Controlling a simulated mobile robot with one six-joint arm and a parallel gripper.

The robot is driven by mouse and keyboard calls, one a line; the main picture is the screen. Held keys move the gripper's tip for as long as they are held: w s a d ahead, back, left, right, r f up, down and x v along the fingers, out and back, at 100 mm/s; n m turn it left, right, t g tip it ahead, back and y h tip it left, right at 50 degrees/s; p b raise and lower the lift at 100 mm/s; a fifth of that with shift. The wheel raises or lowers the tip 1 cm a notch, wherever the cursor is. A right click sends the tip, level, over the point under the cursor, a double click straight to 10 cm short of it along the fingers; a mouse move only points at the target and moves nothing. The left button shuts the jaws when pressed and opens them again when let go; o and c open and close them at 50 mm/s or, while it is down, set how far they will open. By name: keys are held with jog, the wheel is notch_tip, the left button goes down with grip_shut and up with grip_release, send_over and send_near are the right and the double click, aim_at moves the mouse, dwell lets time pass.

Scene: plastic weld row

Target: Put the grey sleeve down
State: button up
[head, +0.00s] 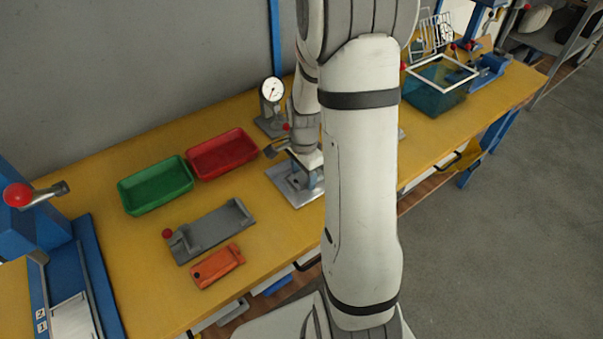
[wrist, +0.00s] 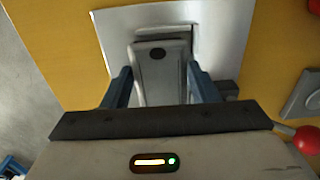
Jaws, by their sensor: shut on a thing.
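The grey sleeve (wrist: 160,65) is in the middle of the wrist view, a tapered grey body with a dark oval mark near its far end. The two blue fingers of my gripper (wrist: 158,88) are shut on it, one on each side. It is over a pale metal plate (wrist: 115,30) with a raised edge; I cannot tell if it touches the plate. In the head view the plate (head: 284,183) lies on the yellow bench behind my arm. My gripper (head: 308,172) is just above it, and my arm hides most of the sleeve.
A dial gauge (head: 272,92) stands behind the plate. To the left are a red tray (head: 222,153), a green tray (head: 155,186), a grey fixture (head: 212,231) with a red knob, and an orange part (head: 217,266). A teal bin (head: 438,88) stands at right.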

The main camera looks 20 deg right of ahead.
aim_at(303, 178)
jog(key=o, duration=1.1)
notch_tip(303, 178, up, 12)
jog(key=p, duration=0.1)
jog(key=s+a+r+n+t, duration=0.1)
jog(key=s+a+r+n, duration=0.1)
jog(key=s+n, duration=0.3)
jog(key=s+a+r+n, duration=0.2)
jog(key=s+a+n, duration=0.2)
jog(key=s+n, duration=0.1)
jog(key=s+a+r+n+t, duration=0.1)
jog(key=s+a+r+n, duration=0.2)
jog(key=s+n, duration=0.2)
jog(key=shift+a+r+n+t, duration=0.1)
jog(key=shift+a+n+t, duration=0.2)
jog(key=shift+n, duration=0.1)
jog(key=shift+w, duration=0.1)
